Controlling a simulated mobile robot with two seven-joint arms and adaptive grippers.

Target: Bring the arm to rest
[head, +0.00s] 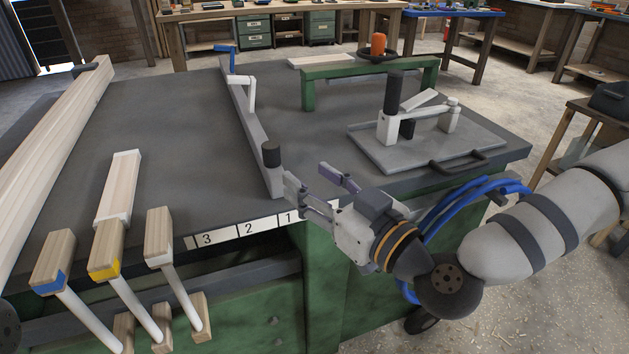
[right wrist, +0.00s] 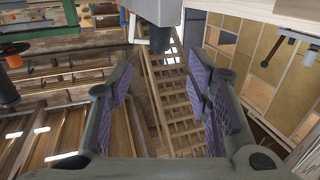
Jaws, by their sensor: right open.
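My right gripper (head: 312,190) shows in the head view at the front edge of the grey-topped workbench (head: 175,150). Its two fingers are apart, with nothing between them. In the right wrist view the purple-padded fingers (right wrist: 165,95) are spread wide and empty. The fingertips are close to a dark round knob (head: 271,154) at the near end of a long grey bar; whether they touch it I cannot tell. The right arm comes in from the right, in front of the bench. My left gripper is not in the head view.
A grey plate with a handle (head: 458,162) and a clamp (head: 405,118) lies right of the gripper. Behind is a green stand (head: 370,72). Several wooden-headed mallets (head: 105,250) hang at the front left. A long timber (head: 55,150) lies at the left. Floor at the right is partly clear.

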